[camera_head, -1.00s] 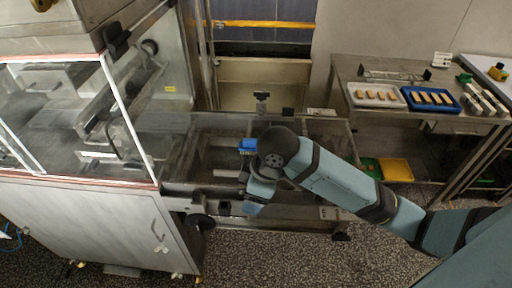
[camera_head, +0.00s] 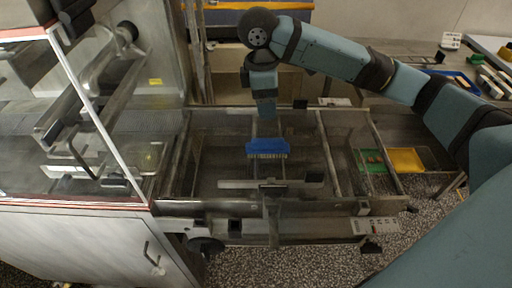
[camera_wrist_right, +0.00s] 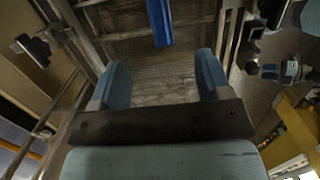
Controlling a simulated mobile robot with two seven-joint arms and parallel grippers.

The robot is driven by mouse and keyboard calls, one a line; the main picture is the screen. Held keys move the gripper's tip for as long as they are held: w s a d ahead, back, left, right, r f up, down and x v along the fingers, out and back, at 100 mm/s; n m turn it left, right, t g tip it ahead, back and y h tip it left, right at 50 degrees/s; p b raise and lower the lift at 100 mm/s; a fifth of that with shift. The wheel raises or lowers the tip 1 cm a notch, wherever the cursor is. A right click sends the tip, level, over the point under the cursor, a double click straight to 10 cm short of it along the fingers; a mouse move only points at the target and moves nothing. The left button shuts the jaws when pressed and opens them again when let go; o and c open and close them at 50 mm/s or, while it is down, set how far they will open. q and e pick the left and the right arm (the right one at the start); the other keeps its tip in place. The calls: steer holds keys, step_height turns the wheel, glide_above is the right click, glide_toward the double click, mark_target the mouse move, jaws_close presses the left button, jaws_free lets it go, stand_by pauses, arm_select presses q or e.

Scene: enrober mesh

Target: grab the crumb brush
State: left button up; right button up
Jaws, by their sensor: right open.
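The crumb brush (camera_head: 267,147) has a blue back and pale bristles. It sits over the metal frame of the open mesh section, near its middle. My right gripper (camera_head: 266,116) is just beyond the brush in the head view, pointing down. In the right wrist view its two fingers (camera_wrist_right: 163,78) are spread with nothing between them. The blue brush (camera_wrist_right: 160,22) shows ahead of them, roughly in line with the gap and apart from both fingers. My left gripper is not in view.
The enrober cabinet (camera_head: 75,245) with clear panels stands at the left. A metal bar (camera_head: 240,184) crosses the frame in front of the brush. Yellow (camera_head: 406,160) and green (camera_head: 370,160) trays lie at the right. My right arm partly covers the back table.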

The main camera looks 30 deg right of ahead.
mark_target(267, 140)
step_height(267, 140, down, 3)
steer(key=shift+f, duration=0.2)
steer(key=f, duration=0.3)
steer(key=f+b, duration=0.1)
steer(key=f, duration=0.1)
steer(key=shift+s+d+f, duration=0.2)
steer(key=shift+d, duration=0.2)
steer(key=shift+f, duration=0.45)
step_height(267, 140, down, 5)
steer(key=shift+f, duration=0.1)
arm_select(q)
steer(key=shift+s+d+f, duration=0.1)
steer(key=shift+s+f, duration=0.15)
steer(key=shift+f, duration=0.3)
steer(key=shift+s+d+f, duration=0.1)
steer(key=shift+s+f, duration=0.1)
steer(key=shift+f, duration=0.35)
arm_select(e)
steer(key=shift+w, duration=0.1)
steer(key=c, duration=1.1)
